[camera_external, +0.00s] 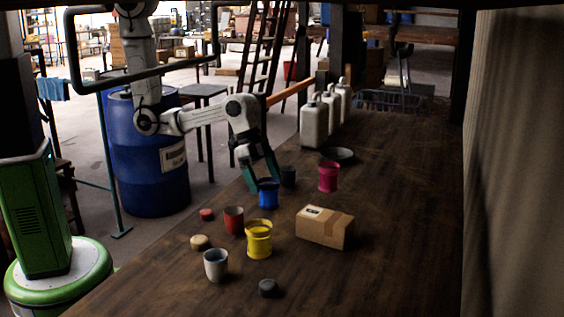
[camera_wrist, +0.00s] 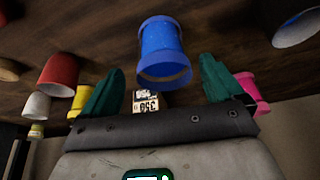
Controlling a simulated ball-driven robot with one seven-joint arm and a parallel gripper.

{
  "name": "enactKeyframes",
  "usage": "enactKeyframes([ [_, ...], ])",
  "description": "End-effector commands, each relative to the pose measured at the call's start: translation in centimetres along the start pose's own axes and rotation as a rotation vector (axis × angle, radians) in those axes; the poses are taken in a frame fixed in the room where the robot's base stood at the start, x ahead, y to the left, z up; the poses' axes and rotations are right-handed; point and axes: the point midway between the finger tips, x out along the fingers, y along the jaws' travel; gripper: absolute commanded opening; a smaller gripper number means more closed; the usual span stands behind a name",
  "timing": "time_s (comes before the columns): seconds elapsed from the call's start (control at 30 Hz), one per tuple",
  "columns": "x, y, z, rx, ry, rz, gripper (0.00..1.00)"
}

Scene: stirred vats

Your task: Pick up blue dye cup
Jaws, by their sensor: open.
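The blue dye cup (camera_external: 268,194) stands upright on the wooden table near its left edge. In the wrist view the blue cup (camera_wrist: 164,50) shows at upper middle, ahead of and between the two fingers. My gripper (camera_external: 261,178) reaches down over the table edge right at the cup; its green fingers are apart. In the wrist view my gripper (camera_wrist: 161,60) is open, with one finger on each side of the cup's line. I cannot tell whether a finger touches the cup. Nothing is held.
Red (camera_external: 234,220), yellow (camera_external: 259,240) and grey (camera_external: 216,265) cups and a cardboard box (camera_external: 324,228) stand nearer. White jugs (camera_external: 314,124) stand behind. The table's right side is clear.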

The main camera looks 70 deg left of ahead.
Motion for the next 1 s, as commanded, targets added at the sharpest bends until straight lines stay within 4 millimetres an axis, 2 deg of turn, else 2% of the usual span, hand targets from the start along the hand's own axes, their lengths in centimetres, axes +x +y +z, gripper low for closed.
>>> enactKeyframes([
  [0.4, 4.6, -0.4, 0.1, 0.001, -0.002, 0.001, 0.94],
  [0.7, 5.1, -0.4, 0.1, 0.0, 0.0, -0.001, 0.94],
  [1.0, 5.0, -0.4, 0.1, 0.0, 0.0, -0.001, 0.66],
])
